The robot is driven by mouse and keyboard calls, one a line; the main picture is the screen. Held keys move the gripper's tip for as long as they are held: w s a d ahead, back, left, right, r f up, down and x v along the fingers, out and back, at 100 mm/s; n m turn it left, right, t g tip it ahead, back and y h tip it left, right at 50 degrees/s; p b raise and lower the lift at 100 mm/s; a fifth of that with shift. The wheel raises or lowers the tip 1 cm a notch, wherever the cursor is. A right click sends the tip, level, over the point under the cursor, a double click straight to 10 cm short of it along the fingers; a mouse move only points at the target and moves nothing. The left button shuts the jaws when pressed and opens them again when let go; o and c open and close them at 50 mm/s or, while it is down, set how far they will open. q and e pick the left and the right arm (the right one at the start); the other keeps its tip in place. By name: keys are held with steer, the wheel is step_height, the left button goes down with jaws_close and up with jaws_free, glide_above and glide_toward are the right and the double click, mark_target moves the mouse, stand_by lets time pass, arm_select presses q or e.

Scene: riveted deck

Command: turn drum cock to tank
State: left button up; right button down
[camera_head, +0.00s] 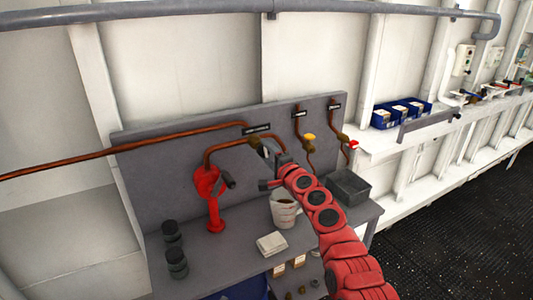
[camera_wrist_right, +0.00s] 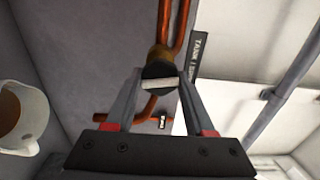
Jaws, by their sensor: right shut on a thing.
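The drum cock (camera_head: 254,141) is a brass valve where copper pipes meet, under a black label on the grey back panel. My right gripper (camera_head: 266,149) is at the cock and hides most of its handle. In the right wrist view the cock shows a brass body (camera_wrist_right: 159,58) and a dark round front with a pale bar handle (camera_wrist_right: 163,84). The fingers of my right gripper (camera_wrist_right: 161,83) are shut on this handle, which lies crosswise between them. The label beside it (camera_wrist_right: 196,59) begins with "TANK". My left gripper is not in view.
A red hand pump (camera_head: 212,195) stands left of the cock. Two other cocks, yellow (camera_head: 309,137) and red (camera_head: 353,145), are to the right. A measuring jug (camera_head: 284,212), a folded cloth (camera_head: 271,244) and a grey tray (camera_head: 350,187) are on the bench below.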

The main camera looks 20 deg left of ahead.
steer(key=shift+f+m, duration=0.1)
steer(key=shift+m, duration=0.9)
steer(key=shift+c, duration=1.3)
jaws_free()
